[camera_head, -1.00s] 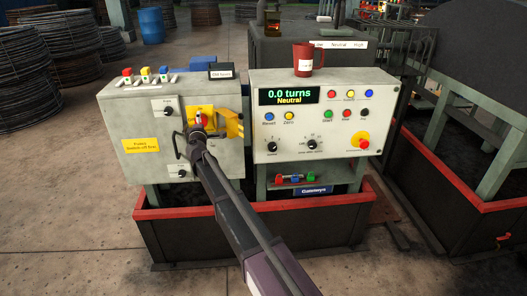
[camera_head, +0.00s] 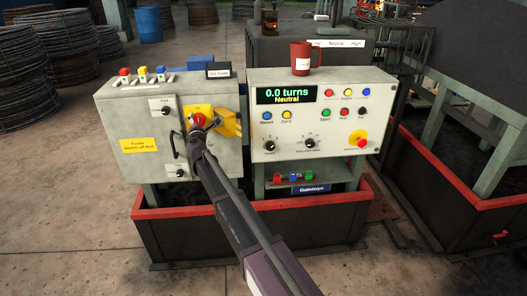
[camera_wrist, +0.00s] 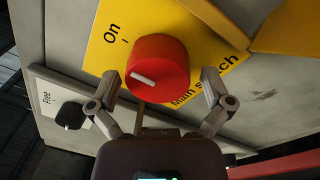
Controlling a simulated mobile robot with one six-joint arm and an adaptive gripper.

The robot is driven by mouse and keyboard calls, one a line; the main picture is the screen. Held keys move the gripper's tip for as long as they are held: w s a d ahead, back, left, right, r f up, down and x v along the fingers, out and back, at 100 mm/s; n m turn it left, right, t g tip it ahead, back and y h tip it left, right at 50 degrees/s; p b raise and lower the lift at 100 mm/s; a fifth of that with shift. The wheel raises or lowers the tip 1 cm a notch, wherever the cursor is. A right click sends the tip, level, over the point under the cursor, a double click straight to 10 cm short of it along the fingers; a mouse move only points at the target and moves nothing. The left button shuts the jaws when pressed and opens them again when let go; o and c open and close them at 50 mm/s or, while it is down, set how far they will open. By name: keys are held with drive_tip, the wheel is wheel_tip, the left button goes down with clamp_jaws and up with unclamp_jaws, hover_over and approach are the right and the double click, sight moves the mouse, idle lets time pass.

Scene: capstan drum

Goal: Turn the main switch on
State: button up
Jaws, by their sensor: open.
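The main switch is a red round knob (camera_wrist: 158,68) with a white pointer line, on a yellow plate (camera_wrist: 103,48) marked "On" and "Main switch". In the wrist view the pointer line lies toward the left side of the knob, below the "On" mark rather than clearly on it. My gripper (camera_wrist: 161,75) is open, with one finger on each side of the knob; whether they touch it I cannot tell. In the head view the red knob (camera_head: 198,119) shows on the grey cabinet (camera_head: 135,110), just above my gripper (camera_head: 198,130), partly hidden by it.
A yellow part (camera_head: 229,123) sticks out right of the knob. A black handle (camera_head: 175,145) is on the left. A "Free" selector (camera_wrist: 70,115) sits beside the yellow plate. The control panel (camera_head: 310,160) at right reads "0.0 turns Neutral"; a red mug (camera_head: 301,58) stands on it.

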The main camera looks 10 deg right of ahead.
drive_tip(key=shift+d+n, duration=0.1)
drive_tip(key=shift+n, duration=2)
drive_tip(key=shift+n+p, duration=0.3)
drive_tip(key=shift+n, duration=1.9)
drive_tip(key=shift+s+d, duration=0.1)
drive_tip(key=shift+s, duration=0.3)
drive_tip(key=s, duration=1.3)
drive_tip(key=s+d+m+g+h+p, duration=0.3)
drive_tip(key=d+m, duration=0.6)
drive_tip(key=d, duration=0.2)
drive_tip(key=s+d+f+m+g+h+p, duration=0.1)
drive_tip(key=s+d+m+g+h+p, duration=0.3)
drive_tip(key=d+m, duration=0.5)
drive_tip(key=shift+d+f+g, duration=0.25)
drive_tip(key=shift+d+g, duration=0.05)
drive_tip(key=shift+d, duration=1.3)
drive_tip(key=shift+s+d, duration=0.1)
